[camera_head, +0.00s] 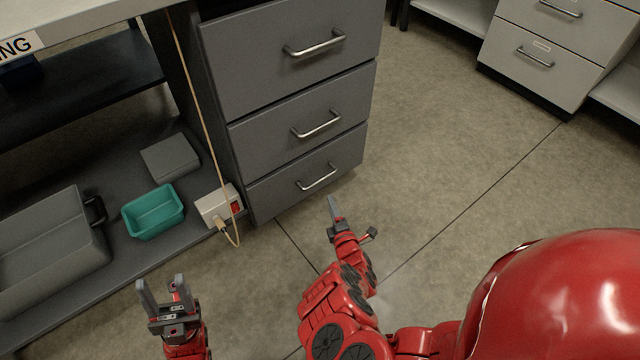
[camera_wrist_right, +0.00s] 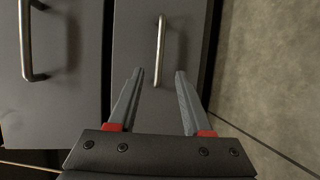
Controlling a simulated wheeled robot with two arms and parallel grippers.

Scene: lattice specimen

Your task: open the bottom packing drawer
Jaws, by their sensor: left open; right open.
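The bottom packing drawer (camera_head: 290,186) is the lowest of the grey drawers under the bench, and it looks shut. Its metal bar handle (camera_head: 318,178) is in the middle of its front. In the right wrist view the handle (camera_wrist_right: 160,50) stands upright, just beyond and between my fingertips, not between the fingers. My right gripper (camera_head: 333,215) is open and empty, in front of and below the bottom drawer; its fingers (camera_wrist_right: 159,72) are spread wide in the wrist view. My left gripper (camera_head: 161,288) is open and empty over the floor at the lower left.
The middle drawer (camera_head: 270,125) and top drawer (camera_head: 260,65) above look shut. A power box (camera_head: 215,205) with a cord, a teal bin (camera_head: 153,222) and a grey crate (camera_head: 60,250) rest on the low shelf left of the drawers. Floor to the right is clear.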

